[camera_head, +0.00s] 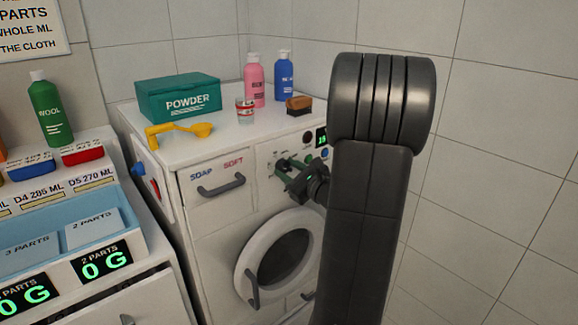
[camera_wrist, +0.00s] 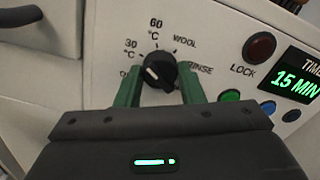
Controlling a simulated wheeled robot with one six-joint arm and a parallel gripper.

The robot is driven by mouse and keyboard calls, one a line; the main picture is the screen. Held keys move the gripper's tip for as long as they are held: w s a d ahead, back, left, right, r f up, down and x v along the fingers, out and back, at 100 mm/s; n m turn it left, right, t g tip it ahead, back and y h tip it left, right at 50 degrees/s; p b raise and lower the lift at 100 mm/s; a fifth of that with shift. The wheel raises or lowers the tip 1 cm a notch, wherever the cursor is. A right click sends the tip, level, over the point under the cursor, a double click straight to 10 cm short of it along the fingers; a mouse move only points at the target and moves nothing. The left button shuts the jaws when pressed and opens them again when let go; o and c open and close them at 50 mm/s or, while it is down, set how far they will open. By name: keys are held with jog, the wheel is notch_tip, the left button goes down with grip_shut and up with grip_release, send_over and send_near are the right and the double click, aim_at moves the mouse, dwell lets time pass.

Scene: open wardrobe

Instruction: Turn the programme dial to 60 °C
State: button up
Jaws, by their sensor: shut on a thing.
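The programme dial (camera_wrist: 160,69) is a round black knob with a white mark, on the washing machine's white front panel. The white mark shows on the left part of its face; I cannot tell exactly which label it points at. The 60 °C label (camera_wrist: 157,28) is above the dial, 30 °C at upper left, WOOL at upper right and RINSE at right. My gripper (camera_wrist: 160,82) is shut on the dial, with one green finger at each side. In the head view my gripper (camera_head: 291,172) is at the panel and hides most of the dial.
The washing machine (camera_head: 216,239) has a lit 15 MIN display (camera_wrist: 297,76), a red LOCK button (camera_wrist: 259,47) and small coloured buttons beside the dial. A drawer handle (camera_head: 221,184) is left of my gripper and the round door (camera_head: 243,262) below. Bottles and a powder box (camera_head: 178,100) stand on top.

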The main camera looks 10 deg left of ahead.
jog(key=m+p, duration=0.2)
jog(key=m, duration=0.2)
jog(key=shift+r+p, duration=0.1)
jog(key=shift+p, duration=0.2)
jog(key=shift+m+p, duration=0.55)
jog(key=shift+m, duration=0.55)
jog(key=o, duration=1)
jog(key=v, duration=1.4)
jog(key=shift+b, duration=0.3)
